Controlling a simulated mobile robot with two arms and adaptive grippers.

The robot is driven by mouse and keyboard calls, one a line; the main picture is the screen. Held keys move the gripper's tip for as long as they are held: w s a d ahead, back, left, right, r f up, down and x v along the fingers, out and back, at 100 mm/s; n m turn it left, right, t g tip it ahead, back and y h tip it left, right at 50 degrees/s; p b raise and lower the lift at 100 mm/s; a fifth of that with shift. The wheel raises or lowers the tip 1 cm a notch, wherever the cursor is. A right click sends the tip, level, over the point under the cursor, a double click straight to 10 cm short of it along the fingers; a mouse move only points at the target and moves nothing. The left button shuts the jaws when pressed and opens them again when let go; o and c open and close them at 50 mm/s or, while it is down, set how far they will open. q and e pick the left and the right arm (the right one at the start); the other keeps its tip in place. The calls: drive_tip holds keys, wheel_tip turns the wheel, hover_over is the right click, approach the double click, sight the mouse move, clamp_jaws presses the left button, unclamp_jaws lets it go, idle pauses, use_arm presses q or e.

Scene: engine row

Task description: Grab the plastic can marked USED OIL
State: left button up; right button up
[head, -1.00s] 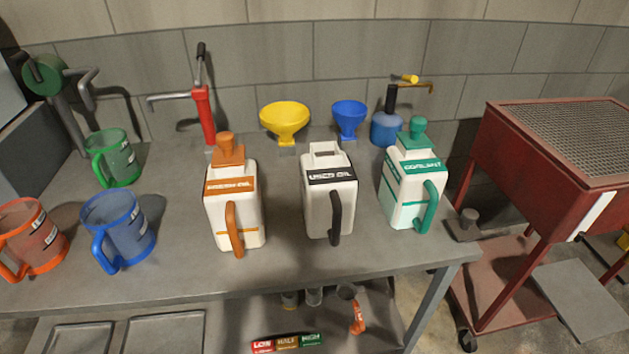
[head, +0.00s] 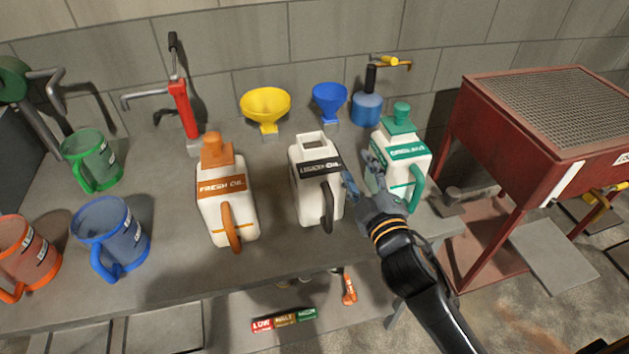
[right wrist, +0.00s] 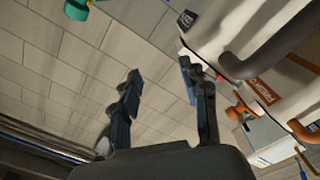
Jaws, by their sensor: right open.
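The USED OIL can (head: 308,187) is white with a black label and a black handle. It stands upright on the grey bench between the FRESH OIL can and the COOLANT can. My right gripper (head: 361,176) is open, just right of the USED OIL can, between it and the COOLANT can. In the right wrist view the open fingers (right wrist: 166,95) have nothing between them. The white body of the USED OIL can (right wrist: 240,25) shows at the upper right there, beside the right-hand finger. Whether that finger touches the can, I cannot tell. My left gripper is not in view.
The white FRESH OIL can (head: 228,205) with orange parts stands left. The COOLANT can (head: 400,155) with green parts stands close right of my gripper. Yellow (head: 265,105) and blue (head: 329,97) funnels stand behind. Coloured jugs stand at the left. A red parts washer (head: 500,150) is right of the bench.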

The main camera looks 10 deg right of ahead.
drive_tip(key=a+r+n+t+y, duration=0.2)
drive_tip(key=a+r+n+y, duration=0.7)
drive_tip(key=r+n+y, duration=0.4)
drive_tip(key=s+a+n+g+y, duration=0.2)
drive_tip(key=a+n+g+y, duration=0.5)
drive_tip(key=n, duration=0.6)
drive_tip(key=n+g+h, duration=1.2)
drive_tip(key=n+h, duration=0.3)
drive_tip(key=h, duration=0.1)
approach(330, 221)
drive_tip(key=p+x, duration=0.1)
drive_tip(key=x, duration=0.2)
drive_tip(key=p+x, duration=0.2)
drive_tip(key=x, duration=0.2)
drive_tip(key=w+p+x, duration=0.1)
drive_tip(key=p+x, duration=0.1)
drive_tip(key=x, duration=0.1)
drive_tip(key=shift+d+f, duration=0.25)
drive_tip(key=shift+a+f, duration=0.1)
drive_tip(key=shift+f, duration=0.35)
